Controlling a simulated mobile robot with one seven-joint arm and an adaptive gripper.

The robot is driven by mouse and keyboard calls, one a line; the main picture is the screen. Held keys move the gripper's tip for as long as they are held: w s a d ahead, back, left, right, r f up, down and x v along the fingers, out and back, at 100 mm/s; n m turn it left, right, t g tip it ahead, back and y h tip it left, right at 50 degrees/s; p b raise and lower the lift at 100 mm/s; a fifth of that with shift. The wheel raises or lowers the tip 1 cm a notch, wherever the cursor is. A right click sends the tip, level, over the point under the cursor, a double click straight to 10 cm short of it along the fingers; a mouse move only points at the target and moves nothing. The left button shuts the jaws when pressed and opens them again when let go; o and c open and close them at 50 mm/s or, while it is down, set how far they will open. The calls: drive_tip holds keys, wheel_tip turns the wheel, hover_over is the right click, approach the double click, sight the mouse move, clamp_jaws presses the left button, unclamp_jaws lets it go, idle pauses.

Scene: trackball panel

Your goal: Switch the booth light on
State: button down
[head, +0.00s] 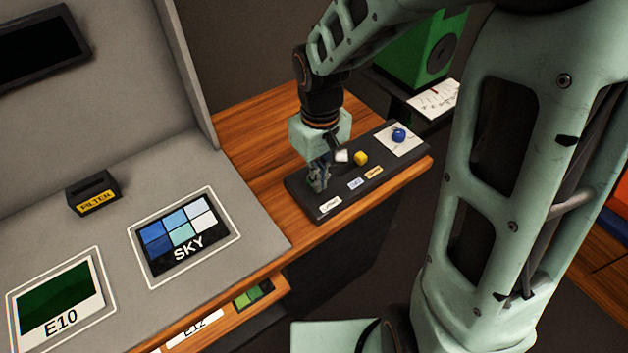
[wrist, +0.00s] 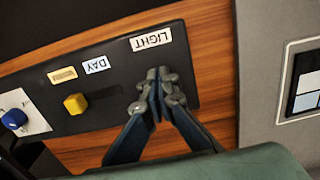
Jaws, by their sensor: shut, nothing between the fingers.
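The dark control panel (head: 290,183) lies on the wooden counter, and it also shows in the wrist view (wrist: 60,82). A white LIGHT label (wrist: 151,39) sits near one end of it; in the head view the label (head: 330,204) is at the panel's front left. My gripper (head: 318,184) points down over that end, its fingertips (wrist: 157,90) together just beside the LIGHT label, with nothing between them. The light's own control is not visible; the fingers cover that part of the panel. I cannot tell whether the tips touch the panel.
A yellow knob (wrist: 75,103), a DAY label (wrist: 97,65), a tan label (wrist: 62,75) and a blue ball (wrist: 14,119) on a white plate are farther along the panel. A grey booth with a SKY card (head: 185,237) and FILTER block (head: 94,192) stands left.

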drive_tip(key=shift+f, duration=0.2)
wheel_tip(320, 180, up, 7)
drive_tip(key=p, duration=0.5)
drive_tip(key=shift+r+p, duration=0.1)
drive_tip(key=shift+p, duration=0.25)
idle(0.5)
